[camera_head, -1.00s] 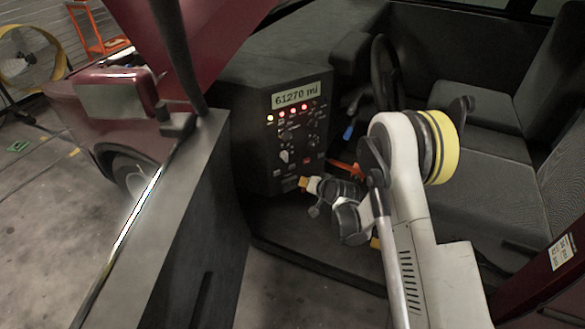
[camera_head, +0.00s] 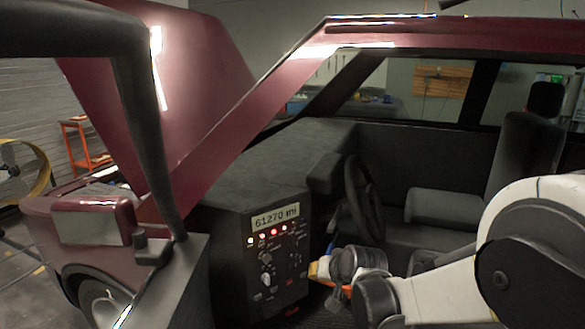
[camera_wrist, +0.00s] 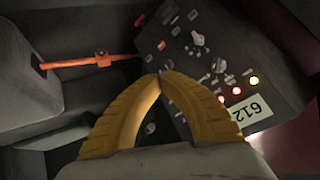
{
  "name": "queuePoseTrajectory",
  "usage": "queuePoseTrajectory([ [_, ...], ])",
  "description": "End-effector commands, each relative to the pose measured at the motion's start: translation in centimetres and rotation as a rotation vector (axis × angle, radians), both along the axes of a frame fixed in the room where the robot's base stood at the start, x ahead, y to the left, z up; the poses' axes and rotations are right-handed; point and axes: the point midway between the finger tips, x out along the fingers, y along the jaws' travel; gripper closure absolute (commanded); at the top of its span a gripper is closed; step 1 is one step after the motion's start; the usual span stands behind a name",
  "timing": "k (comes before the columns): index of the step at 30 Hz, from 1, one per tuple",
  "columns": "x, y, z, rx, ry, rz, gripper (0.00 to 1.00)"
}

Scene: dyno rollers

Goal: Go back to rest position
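My gripper (camera_wrist: 158,76) shows in the wrist view with its two yellow fingers arched and their tips together, with nothing seen between them. Its tips point toward the dark control panel (camera_wrist: 205,60), which carries knobs, switches, lit lamps and a display. In the head view my gripper (camera_head: 316,269) is small and partly hidden behind my wrist, just right of the panel (camera_head: 255,270). The display (camera_head: 275,216) reads 61270 mi, with a row of yellow and red lamps below it. I cannot tell the gap between fingertips and panel.
An orange lever (camera_wrist: 95,62) is beside the panel. The steering wheel (camera_head: 362,200) and seats (camera_head: 525,160) are to the right. The open car door (camera_head: 165,285) stands at the left. A red roof pillar (camera_head: 260,110) crosses above. A fan (camera_head: 22,170) stands far left.

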Motion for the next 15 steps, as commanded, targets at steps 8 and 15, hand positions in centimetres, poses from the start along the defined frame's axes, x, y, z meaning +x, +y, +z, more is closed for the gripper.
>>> queuePoseTrajectory([
  [8, -10.7, -5.2, 7.6, -0.119, 0.038, -0.013, 1.00],
  [15, -21.0, -9.0, 9.7, -0.219, 0.076, -0.027, 1.00],
])
